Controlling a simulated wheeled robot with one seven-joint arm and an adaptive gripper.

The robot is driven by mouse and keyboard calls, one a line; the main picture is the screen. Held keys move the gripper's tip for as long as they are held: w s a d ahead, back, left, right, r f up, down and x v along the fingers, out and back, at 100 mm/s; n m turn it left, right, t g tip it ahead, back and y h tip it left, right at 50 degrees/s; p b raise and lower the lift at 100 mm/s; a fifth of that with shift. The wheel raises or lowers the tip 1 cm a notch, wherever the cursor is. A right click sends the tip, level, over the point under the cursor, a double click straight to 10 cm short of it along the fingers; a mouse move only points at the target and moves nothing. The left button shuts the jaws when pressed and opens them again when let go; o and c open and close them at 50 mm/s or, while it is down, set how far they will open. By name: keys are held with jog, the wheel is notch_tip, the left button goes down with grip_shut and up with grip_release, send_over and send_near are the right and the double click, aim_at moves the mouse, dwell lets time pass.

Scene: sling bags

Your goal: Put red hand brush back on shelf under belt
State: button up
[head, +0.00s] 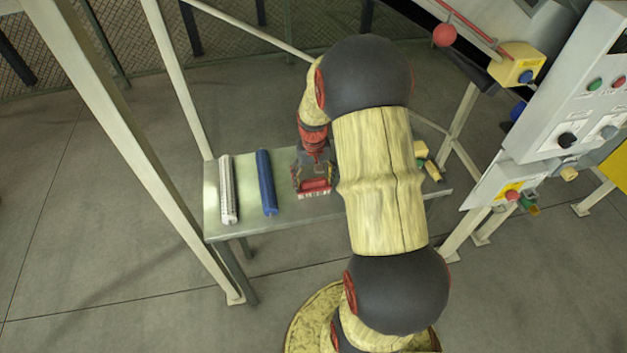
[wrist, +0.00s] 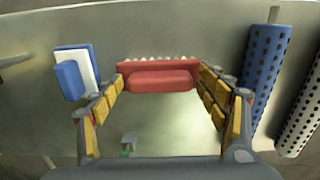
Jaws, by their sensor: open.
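The red hand brush (head: 315,188) is on the grey-green shelf (head: 245,215), near its front edge. In the wrist view the brush (wrist: 160,79) lies crosswise between my two fingertips, with its pale bristles toward the top of the picture. My gripper (head: 312,180) points down over the shelf, and its fingers are open on either side of the brush. In the wrist view the fingertips (wrist: 160,84) are close to the brush's ends; I cannot tell if they touch. My arm hides part of the shelf in the head view.
A blue perforated roller (head: 266,182) and a white roller (head: 228,189) lie left of the brush. A blue and white block (wrist: 76,72) shows in the wrist view. Frame posts (head: 180,80) flank the shelf. A control box (head: 580,100) stands at the right.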

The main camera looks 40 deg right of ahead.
aim_at(313, 180)
dwell(0.3)
jog(key=a+r+n+t+p, duration=0.1)
jog(key=a+r, duration=0.3)
jog(key=r, duration=0.6)
jog(key=a+r+p, duration=0.2)
jog(key=a+r, duration=0.1)
jog(key=r, duration=0.7)
jog(key=s+a+r+n+t, duration=0.2)
jog(key=s+a+r, duration=0.4)
jog(key=a, duration=0.4)
jog(key=s+a+r+n+t, duration=0.2)
jog(key=s+a+r, duration=0.3)
jog(key=s+a, duration=0.3)
jog(key=shift+s+a+r+n+t, duration=0.15)
jog(key=shift+a+r+n+t, duration=0.2)
jog(key=shift+a+n, duration=0.45)
jog(key=shift+a, duration=0.15)
jog(key=shift+c, duration=1.2)
